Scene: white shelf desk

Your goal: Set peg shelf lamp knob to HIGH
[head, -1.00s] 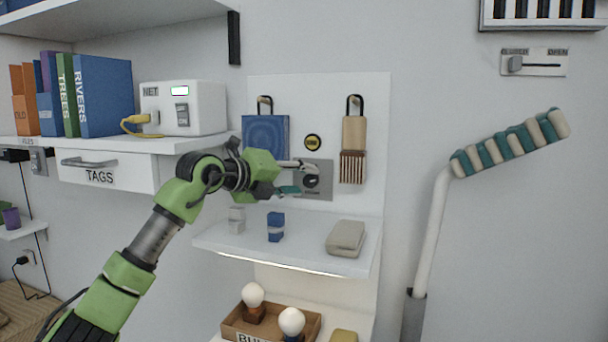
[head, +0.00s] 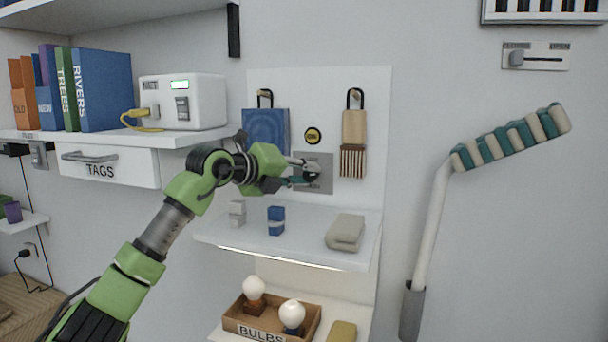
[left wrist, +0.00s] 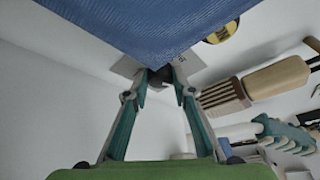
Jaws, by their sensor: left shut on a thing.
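The dark lamp knob (head: 311,175) sits on a grey plate (head: 326,162) on the white peg panel. My left gripper (head: 308,174) reaches it from the left, with its fingertips closed on the knob. In the left wrist view the two fingers (left wrist: 160,80) come together around the dark knob (left wrist: 161,74) in front of the plate (left wrist: 128,66). The fingers hide part of the knob and the plate's lettering, so its setting cannot be read. My right gripper is not in view.
A blue hanging item (head: 266,130) is just above the left gripper, and a brush (head: 353,130) hangs to the right. A round yellow-black button (head: 313,135) is above the plate. The shelf (head: 300,245) below holds small blocks (head: 276,220) and a folded cloth (head: 345,232).

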